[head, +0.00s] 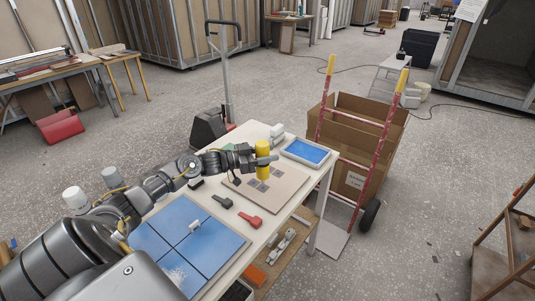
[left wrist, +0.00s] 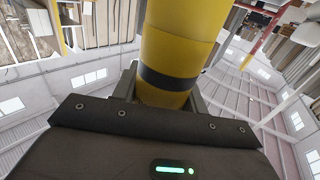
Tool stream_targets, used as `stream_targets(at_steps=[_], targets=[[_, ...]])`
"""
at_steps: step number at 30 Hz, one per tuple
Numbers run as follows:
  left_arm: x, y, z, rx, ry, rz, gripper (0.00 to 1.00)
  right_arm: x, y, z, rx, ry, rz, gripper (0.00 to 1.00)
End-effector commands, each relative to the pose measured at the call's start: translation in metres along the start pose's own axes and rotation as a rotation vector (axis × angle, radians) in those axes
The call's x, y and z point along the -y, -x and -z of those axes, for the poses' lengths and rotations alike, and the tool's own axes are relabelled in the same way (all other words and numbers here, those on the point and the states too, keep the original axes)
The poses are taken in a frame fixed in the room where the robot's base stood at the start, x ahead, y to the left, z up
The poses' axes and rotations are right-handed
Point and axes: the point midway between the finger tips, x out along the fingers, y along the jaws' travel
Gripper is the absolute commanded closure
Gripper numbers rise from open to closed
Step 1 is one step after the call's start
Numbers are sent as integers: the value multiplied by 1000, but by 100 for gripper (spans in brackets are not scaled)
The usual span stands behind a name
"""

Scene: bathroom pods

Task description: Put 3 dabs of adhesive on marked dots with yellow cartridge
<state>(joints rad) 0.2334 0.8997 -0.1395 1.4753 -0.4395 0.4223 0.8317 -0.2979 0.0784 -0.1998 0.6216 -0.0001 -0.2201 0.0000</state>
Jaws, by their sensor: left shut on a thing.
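My left gripper (head: 255,160) is shut on the yellow cartridge (head: 262,148), which stands about upright over the tan board (head: 285,192). The cartridge also shows large in the left wrist view (left wrist: 178,45), with a dark band around it, between the fingers. Grey squares with marks (head: 262,172) lie on the board beneath and beside the cartridge. The single dots are too small to make out. I cannot tell whether the cartridge's lower end touches the board. My right gripper is not in view.
On the white table lie a blue tiled panel (head: 215,235), a red-handled tool (head: 250,220), a dark tool (head: 222,201) and a blue tray (head: 306,152). A red hand truck with a cardboard box (head: 360,140) stands right of the table. Open floor lies further right.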

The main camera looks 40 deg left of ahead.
Motion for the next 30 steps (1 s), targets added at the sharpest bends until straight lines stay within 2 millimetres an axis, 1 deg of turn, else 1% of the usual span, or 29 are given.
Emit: stream_targets(at_steps=[14,30], targets=[[0,0,4,-3,-1,1,91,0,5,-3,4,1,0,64],[0,1,3,-3,-2,2,91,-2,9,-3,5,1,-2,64]])
